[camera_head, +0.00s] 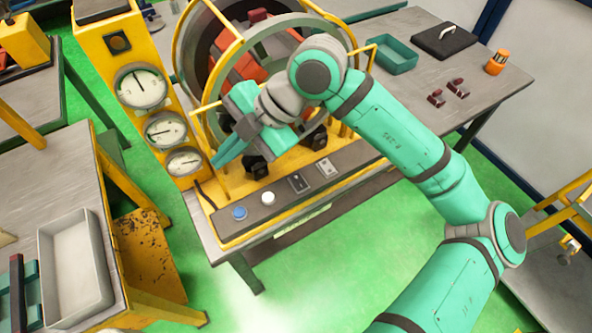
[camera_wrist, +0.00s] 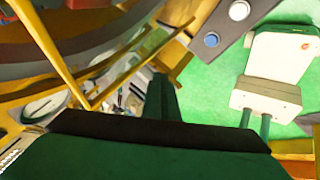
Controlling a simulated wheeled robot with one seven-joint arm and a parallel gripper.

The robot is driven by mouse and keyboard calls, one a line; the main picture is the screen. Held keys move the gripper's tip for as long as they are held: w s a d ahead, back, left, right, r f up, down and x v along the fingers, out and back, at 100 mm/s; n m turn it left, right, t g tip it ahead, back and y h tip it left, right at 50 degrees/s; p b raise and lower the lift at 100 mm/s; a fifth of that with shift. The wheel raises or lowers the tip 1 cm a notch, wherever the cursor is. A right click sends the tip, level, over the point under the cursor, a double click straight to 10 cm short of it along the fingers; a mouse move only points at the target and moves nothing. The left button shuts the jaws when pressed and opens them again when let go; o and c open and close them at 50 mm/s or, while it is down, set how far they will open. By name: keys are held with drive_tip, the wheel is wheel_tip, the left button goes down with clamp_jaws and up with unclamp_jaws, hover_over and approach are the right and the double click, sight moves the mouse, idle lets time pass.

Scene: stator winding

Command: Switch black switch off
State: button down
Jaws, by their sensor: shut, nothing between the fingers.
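The black switch (camera_head: 298,183) sits on the grey control strip (camera_head: 230,226) along the front of the yellow machine. It lies between a white round button (camera_head: 268,198) and a light grey switch (camera_head: 326,168); a blue round button (camera_head: 239,213) is at the strip's left end. I cannot tell the black switch's position. My gripper (camera_head: 222,158) is shut and empty, above and left of the strip, apart from the switch. The wrist view shows the blue button (camera_wrist: 212,40) and white button (camera_wrist: 239,10) at the top; the black switch is not visible there.
Three round gauges (camera_head: 141,87) stand on a yellow column left of my gripper. Yellow guard bars and the large winding ring (camera_head: 307,24) are close behind the arm. A teal tray (camera_head: 394,56) and a black case (camera_head: 444,40) lie on the bench at right.

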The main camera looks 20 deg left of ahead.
sight(295, 178)
drive_tip(key=w+d+f+m+t+h, duration=0.2)
drive_tip(key=w+d+m+t+h, duration=0.2)
drive_tip(key=w+d, duration=0.6)
drive_tip(key=shift+d+m+t+h, duration=0.3)
drive_tip(key=shift+d+h, duration=0.7)
drive_tip(key=shift+h, duration=0.2)
drive_tip(key=f, duration=0.4)
drive_tip(key=a+f, duration=0.1)
drive_tip(key=f, duration=0.4)
drive_tip(key=w+f, duration=0.1)
drive_tip(key=f, duration=0.3)
drive_tip(key=shift+a+f, duration=0.3)
drive_tip(key=shift+f, duration=0.1)
